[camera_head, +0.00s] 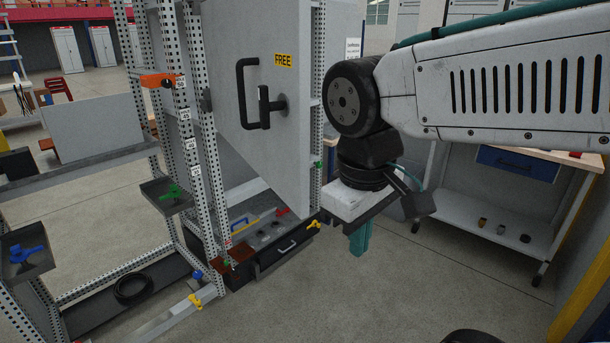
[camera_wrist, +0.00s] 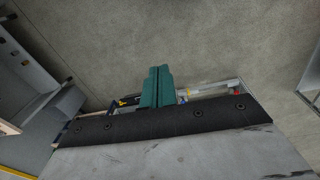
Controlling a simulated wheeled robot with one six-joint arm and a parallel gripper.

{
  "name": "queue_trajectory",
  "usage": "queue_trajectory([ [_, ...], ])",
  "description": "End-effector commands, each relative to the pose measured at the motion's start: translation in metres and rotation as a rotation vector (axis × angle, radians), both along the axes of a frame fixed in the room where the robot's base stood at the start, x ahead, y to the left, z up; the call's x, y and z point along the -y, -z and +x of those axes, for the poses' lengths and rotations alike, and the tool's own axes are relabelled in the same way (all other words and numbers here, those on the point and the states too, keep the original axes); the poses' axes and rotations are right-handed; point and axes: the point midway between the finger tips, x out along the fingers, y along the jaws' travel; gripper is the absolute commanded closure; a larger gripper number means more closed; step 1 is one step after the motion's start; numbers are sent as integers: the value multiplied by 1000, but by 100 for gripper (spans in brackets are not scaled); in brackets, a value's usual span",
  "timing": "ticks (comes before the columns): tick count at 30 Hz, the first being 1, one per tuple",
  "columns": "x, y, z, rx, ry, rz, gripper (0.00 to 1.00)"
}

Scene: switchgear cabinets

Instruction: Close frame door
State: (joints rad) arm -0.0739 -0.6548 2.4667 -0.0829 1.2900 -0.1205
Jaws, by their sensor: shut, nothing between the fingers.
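The frame door (camera_head: 285,45) is a tall grey panel with a black handle (camera_head: 243,95) and a yellow "FREE" label. In the head view it stands upright at an angle to the perforated metal frame (camera_head: 203,130). Its lower edge slants away from the line of the drawer front below, so it appears swung open. My gripper (camera_head: 361,240), with teal fingers, points down to the right of the door, apart from it. The fingers are shut and empty. In the wrist view the gripper (camera_wrist: 158,88) is over bare floor, and the door cannot be made out.
Below the door is a black drawer unit (camera_head: 285,250) with small parts on top. Small trays with a green (camera_head: 172,192) and a blue handle (camera_head: 26,254) are at left. A workbench (camera_head: 500,210) stands at right. The floor between is clear.

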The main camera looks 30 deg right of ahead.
Motion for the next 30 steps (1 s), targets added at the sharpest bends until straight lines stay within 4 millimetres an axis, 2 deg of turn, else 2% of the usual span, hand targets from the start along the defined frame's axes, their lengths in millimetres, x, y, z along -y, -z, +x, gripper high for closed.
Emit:
queue_trajectory([
  [5, -18, -34, 60, -169, -417, -182, 100],
  [8, -37, -51, 98, -274, -655, -295, 100],
  [12, -75, -66, 146, -416, -938, -442, 100],
  [15, -103, -72, 171, -500, -1085, -526, 100],
  [18, -124, -75, 186, -561, -1181, -585, 100],
  [22, -138, -76, 196, -605, -1243, -625, 100],
  [26, -135, -71, 198, -615, -1255, -634, 100],
  [30, -118, -55, 198, -615, -1253, -631, 100],
])
